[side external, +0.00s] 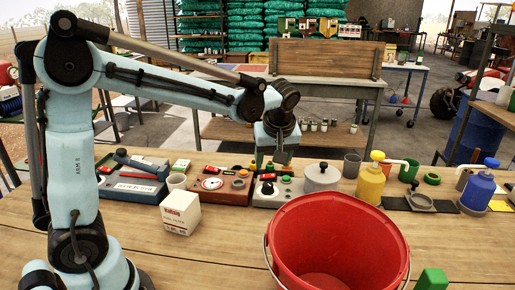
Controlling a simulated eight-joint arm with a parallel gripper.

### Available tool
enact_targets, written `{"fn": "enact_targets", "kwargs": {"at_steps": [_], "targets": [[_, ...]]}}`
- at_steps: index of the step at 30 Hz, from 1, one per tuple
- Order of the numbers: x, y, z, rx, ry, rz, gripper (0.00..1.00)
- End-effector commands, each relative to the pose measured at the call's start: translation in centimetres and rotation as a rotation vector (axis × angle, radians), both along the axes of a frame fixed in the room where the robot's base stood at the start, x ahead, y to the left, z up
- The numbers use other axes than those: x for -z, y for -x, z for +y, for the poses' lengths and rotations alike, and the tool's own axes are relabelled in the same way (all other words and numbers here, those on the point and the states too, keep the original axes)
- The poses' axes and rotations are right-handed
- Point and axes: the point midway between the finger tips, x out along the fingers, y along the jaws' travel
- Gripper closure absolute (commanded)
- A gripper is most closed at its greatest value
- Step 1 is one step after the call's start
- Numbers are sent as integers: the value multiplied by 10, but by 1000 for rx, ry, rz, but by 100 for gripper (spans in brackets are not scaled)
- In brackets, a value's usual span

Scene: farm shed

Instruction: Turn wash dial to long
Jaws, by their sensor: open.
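Several control boxes stand in a row at the back of the wooden bench. The brown-red box (222,186) carries a round white dial face (212,184) with a red pointer. The grey-white box (272,192) to its right carries a dark round knob (268,188) and red and green parts. The lettering is too small to read, so I cannot tell which is the wash dial or where "long" is. My gripper (272,161) is open, pointing down just above and behind the grey-white box. Its fingertips are partly unclear, and no contact shows.
A large red bucket (335,232) fills the bench front right of centre. A white carton (180,212) stands front left. A lidded grey pot (321,177) and a yellow pump bottle (371,182) stand right of the boxes. Bare bench lies between carton and bucket.

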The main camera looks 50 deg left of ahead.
Motion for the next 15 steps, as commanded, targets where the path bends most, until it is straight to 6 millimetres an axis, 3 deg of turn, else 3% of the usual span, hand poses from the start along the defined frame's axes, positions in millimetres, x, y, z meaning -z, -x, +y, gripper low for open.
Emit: {"fn": "enact_targets", "kwargs": {"at_steps": [15], "targets": [[81, -16, 30, 0, 2, -2, 39]]}}
